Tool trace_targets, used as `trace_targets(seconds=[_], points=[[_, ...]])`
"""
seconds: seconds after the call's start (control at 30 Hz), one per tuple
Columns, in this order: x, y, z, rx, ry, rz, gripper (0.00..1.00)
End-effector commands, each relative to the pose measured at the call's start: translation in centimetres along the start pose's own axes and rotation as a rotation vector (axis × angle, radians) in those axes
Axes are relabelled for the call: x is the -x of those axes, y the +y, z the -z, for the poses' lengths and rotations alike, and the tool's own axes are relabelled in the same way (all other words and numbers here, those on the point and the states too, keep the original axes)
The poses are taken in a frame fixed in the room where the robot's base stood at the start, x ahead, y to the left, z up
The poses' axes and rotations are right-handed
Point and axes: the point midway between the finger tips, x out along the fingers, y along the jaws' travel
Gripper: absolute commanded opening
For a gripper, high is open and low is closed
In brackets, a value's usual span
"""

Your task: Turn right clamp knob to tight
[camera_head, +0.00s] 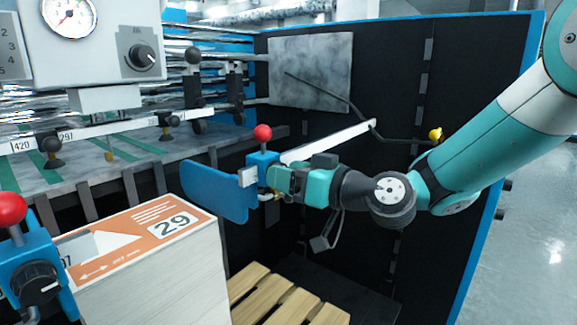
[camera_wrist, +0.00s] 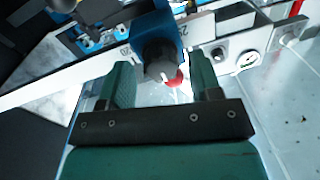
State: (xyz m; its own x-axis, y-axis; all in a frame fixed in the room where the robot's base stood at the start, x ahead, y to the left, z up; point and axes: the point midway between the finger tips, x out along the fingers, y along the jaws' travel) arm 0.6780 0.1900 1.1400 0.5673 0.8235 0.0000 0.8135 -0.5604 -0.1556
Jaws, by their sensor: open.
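The right clamp is a blue block (camera_head: 262,160) with a red ball (camera_head: 262,132) on top and a blue plate (camera_head: 215,192) to its left. Its dark round knob (camera_wrist: 158,58), with a pale pointer mark, shows in the wrist view below the blue block (camera_wrist: 152,24), with the red ball (camera_wrist: 175,79) just beyond it. My gripper (camera_head: 275,179) is at the clamp's right side and hides the knob in the head view. In the wrist view my gripper (camera_wrist: 160,76) is open, with a green finger on each side of the knob. I cannot tell whether they touch it.
The left clamp (camera_head: 36,284) has a similar black knob and red ball. A white stack labelled 29 (camera_head: 160,265) stands between the clamps. A ruled rail (camera_head: 100,132) runs behind them. A wooden pallet (camera_head: 290,300) lies below, and a dark panel (camera_head: 460,110) stands behind my arm.

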Motion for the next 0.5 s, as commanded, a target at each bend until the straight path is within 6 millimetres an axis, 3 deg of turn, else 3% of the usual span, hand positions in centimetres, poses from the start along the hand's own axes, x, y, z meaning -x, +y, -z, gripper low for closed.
trace_targets(seconds=[0.3,0.5], points=[[-0.27,-0.03,-0.03,-0.001,0.0,0.001,0.58],[-0.25,-0.02,-0.03,-0.001,0.0,0.001,0.12]])
